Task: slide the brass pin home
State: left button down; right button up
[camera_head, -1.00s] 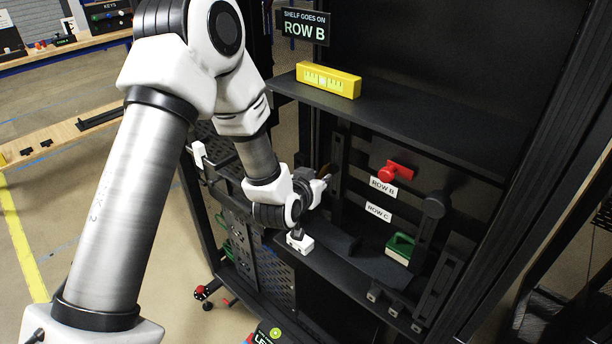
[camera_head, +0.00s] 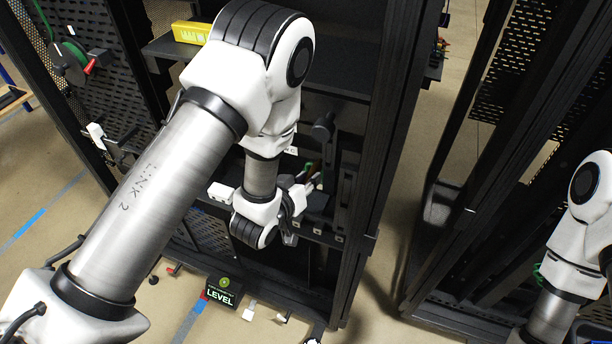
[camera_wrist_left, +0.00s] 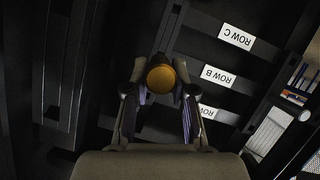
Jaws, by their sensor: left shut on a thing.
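The brass pin shows in the left wrist view as a round orange-brass head (camera_wrist_left: 161,77) between the fingers of my left gripper (camera_wrist_left: 161,104). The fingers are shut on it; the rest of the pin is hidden. In the head view my left gripper (camera_head: 300,192) is inside the black rack (camera_head: 378,150), near its lower shelf, and I cannot make out the pin there. In the wrist view, white labels ROW C (camera_wrist_left: 237,37) and ROW B (camera_wrist_left: 218,76) are right of the pin, upside down. I cannot tell whether the pin touches a hole. My right gripper is out of view.
A yellow level (camera_head: 190,32) lies on the upper shelf, partly behind my left arm. Dark rack uprights stand close to the left gripper. A LEVEL sign (camera_head: 219,294) is low in front. Another black rack (camera_head: 500,130) stands at the right, with open floor between.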

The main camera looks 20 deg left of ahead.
pick_arm(q)
jog(key=shift+w, duration=2.95)
jog(key=shift+w+r, duration=0.1)
jog(key=shift+w, duration=1.6)
jog(key=c, duration=0.9)
grip_release()
jog(key=shift+w+d, duration=0.1)
send_near(315, 164)
jog(key=shift+w+r, duration=0.15)
jog(key=shift+w, duration=0.45)
jog(key=shift+w+r, duration=0.15)
jog(key=shift+w, duration=0.4)
